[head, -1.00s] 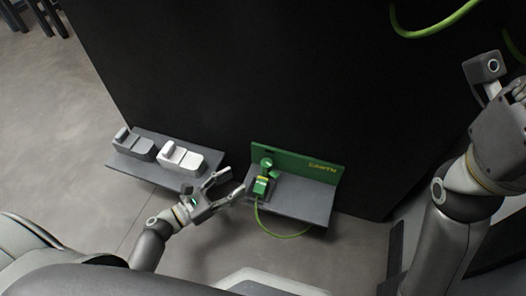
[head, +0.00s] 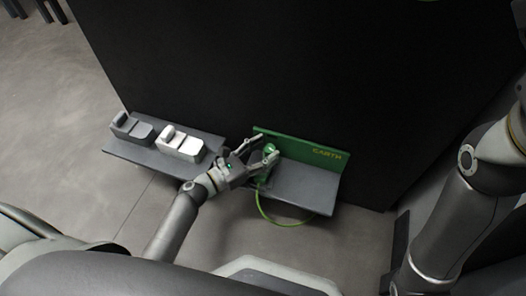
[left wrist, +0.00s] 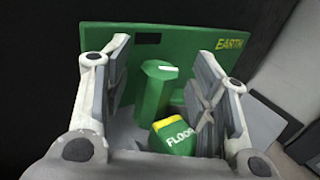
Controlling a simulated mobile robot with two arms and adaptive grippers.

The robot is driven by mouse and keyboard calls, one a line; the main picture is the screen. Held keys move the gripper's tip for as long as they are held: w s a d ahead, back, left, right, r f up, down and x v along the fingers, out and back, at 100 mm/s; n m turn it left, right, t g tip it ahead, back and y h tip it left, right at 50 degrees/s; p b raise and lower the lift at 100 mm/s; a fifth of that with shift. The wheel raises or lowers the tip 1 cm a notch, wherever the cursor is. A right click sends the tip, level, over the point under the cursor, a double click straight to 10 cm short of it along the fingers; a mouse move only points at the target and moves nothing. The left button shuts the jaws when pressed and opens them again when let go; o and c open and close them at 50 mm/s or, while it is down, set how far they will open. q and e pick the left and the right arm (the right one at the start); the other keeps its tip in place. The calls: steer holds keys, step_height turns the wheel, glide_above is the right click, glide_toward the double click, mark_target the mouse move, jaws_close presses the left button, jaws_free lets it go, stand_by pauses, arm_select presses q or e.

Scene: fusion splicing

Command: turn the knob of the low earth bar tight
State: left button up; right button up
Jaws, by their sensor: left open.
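The low earth bar is a green back panel (head: 325,152) marked EARTH on a grey shelf, and the panel also shows in the left wrist view (left wrist: 190,38). Its knob (left wrist: 155,88) is a green upright post with a faceted head and a white mark on top. My left gripper (head: 268,147) is open, with its fingers on either side of the knob; I see a gap on both sides in the left wrist view. In the head view the fingers partly hide the knob. My right gripper is out of view.
A green cable (head: 270,218) loops below the earth bar shelf (head: 305,187). To the left, another shelf (head: 150,158) holds a grey unit (head: 130,128) and a white unit (head: 180,143). A black wall stands behind both shelves.

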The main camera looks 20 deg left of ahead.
arm_select(q)
steer(key=c, duration=1)
steer(key=shift+w+a+m+g+h+b, duration=0.1)
steer(key=shift+m+g+h+b, duration=0.1)
steer(key=shift+m+g+h, duration=0.6)
steer(key=shift+w+a+m+g+h+b, duration=0.1)
steer(key=shift+m+g+h+b, duration=0.1)
steer(key=shift+m+g+h, duration=0.6)
steer(key=o, duration=1)
steer(key=shift+a, duration=0.1)
steer(key=v, duration=0.8)
